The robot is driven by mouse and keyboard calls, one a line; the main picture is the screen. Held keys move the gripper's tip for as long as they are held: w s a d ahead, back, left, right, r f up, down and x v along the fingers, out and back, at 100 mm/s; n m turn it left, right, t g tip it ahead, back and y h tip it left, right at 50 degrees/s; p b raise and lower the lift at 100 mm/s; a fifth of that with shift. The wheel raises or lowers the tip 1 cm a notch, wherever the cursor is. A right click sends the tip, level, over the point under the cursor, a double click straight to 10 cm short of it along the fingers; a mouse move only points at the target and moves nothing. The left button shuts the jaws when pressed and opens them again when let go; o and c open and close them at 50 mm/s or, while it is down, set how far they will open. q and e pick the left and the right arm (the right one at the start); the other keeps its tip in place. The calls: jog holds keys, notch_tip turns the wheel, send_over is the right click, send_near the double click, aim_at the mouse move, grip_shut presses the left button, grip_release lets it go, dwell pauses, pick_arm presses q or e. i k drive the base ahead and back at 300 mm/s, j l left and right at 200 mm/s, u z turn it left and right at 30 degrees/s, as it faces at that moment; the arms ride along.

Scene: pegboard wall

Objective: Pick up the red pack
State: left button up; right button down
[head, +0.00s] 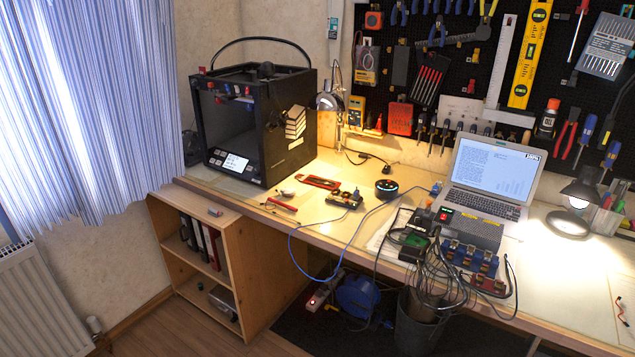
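Several red things are in view, and I cannot tell which one is the red pack. A red box-like pack (400,119) is upright against the lower part of the pegboard, behind the workbench. A small flat red item with a dark middle (318,182) lies on the bench in front of the 3D printer. A thin red tool (282,204) lies near the bench's front edge. Neither of my grippers is in view.
A black 3D printer (256,125) stands on the bench (345,222) at left. A smart speaker (386,188), a laptop (492,180) and cabled power modules (468,258) are to the right. A wooden shelf (224,236) stands below. The floor (150,325) at front left is clear.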

aim_at(331, 185)
jog(key=i+l+z, duration=0.25)
jog(key=i+z, duration=0.2)
jog(key=i+l+z, duration=0.1)
jog(key=i+z, duration=0.35)
jog(key=i, duration=0.15)
